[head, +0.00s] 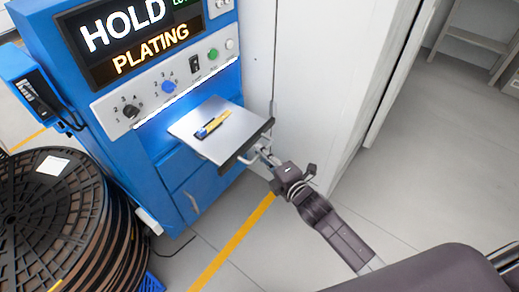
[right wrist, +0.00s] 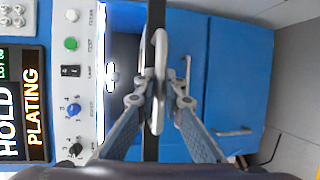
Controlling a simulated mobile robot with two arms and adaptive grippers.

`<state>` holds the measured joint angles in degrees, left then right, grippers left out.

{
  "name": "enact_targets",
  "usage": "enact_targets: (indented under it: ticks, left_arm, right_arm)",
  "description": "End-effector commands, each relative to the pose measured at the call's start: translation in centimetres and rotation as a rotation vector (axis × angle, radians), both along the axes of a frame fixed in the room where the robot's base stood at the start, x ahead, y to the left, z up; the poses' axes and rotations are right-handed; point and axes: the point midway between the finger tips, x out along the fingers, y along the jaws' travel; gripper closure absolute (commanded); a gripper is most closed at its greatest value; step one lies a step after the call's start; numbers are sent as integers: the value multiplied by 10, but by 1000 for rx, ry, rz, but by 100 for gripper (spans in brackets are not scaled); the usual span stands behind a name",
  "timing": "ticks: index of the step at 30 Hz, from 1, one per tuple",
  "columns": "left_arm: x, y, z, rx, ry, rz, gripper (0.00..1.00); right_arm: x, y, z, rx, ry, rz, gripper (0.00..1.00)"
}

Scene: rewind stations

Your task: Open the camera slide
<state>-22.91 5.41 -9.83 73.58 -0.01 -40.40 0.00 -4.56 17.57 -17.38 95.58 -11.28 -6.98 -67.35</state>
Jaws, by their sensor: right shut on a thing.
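The camera slide (head: 190,124) is a flat grey tray with a dark front edge, sticking out from the blue cabinet below the control panel. My left gripper is not in view.
The blue cabinet (head: 215,182) has a panel of knobs and a sign (head: 138,40) reading HOLD PLATING. A large dark reel (head: 60,215) stands at the left. A white wall or cabinet (head: 300,90) is close on the right. Open grey floor (head: 430,170) lies farther right.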

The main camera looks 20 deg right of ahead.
Motion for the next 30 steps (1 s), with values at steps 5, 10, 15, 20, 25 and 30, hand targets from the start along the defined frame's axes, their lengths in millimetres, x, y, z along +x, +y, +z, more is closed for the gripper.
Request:
enact_targets:
  ticks: [5, 10, 15, 20, 25, 30]
  left_arm:
    - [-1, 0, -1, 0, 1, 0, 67]
    - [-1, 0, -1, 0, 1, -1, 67]
    - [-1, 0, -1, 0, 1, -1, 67]
    - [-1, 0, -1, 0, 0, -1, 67]
    - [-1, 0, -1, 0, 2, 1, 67]
    - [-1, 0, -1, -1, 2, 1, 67]
  right_arm:
    - [-1, -1, -1, -1, 2, 0, 100]
    - [-1, -1, -1, -1, 2, 0, 100]
    - [-1, -1, -1, -1, 2, 0, 77]
    - [-1, -1, -1, 0, 1, 0, 73]
    - [-2, -1, 0, 0, 1, 0, 73]
    - [-14, -5, 1, -1, 2, 0, 73]
